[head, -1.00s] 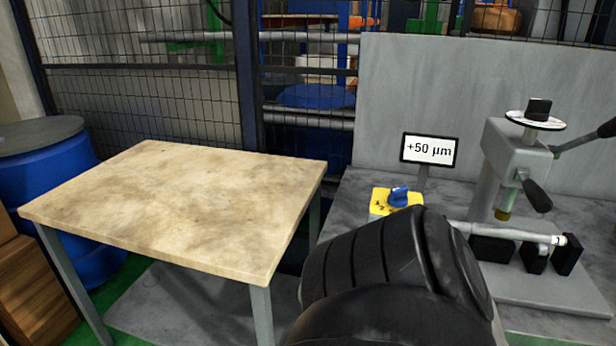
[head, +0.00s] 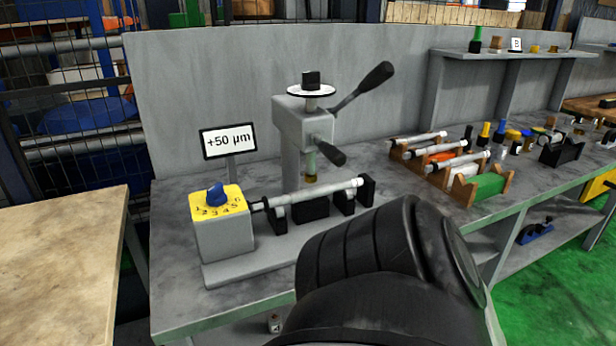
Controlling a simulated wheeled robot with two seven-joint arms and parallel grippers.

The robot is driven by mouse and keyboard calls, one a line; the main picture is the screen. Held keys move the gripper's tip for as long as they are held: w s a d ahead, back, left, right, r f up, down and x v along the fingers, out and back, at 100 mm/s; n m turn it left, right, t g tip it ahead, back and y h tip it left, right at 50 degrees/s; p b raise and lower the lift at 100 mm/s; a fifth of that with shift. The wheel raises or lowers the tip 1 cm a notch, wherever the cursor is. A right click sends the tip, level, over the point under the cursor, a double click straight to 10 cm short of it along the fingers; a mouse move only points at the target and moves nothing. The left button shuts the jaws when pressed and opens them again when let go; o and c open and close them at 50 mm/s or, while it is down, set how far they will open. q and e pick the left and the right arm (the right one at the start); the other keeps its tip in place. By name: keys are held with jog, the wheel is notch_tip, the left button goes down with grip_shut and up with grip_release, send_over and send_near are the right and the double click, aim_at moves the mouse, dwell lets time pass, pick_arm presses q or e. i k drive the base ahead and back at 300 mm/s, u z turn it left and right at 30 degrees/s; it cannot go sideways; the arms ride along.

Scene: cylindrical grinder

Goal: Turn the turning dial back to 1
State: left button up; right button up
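The turning dial is a blue knob (head: 216,195) on a yellow plate (head: 205,212) numbered from 1 upward, on top of a grey box (head: 222,240) at the left of the grey bench. The picture is too coarse to tell which number the knob points at. A small sign behind it (head: 229,142) reads +50 µm. A black arm link of mine fills the lower middle of the head view and hides part of the bench front. Neither gripper is in view.
A press-like stand with levers (head: 304,130) rises behind a shaft (head: 310,194) lying on black supports. Racks with shafts (head: 450,165) and small parts stand on the bench to the right. A wooden-topped table (head: 60,240) is at the left, with a narrow gap before the bench.

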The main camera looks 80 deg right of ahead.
aim_at(217, 196)
jog(key=z, duration=2.5)
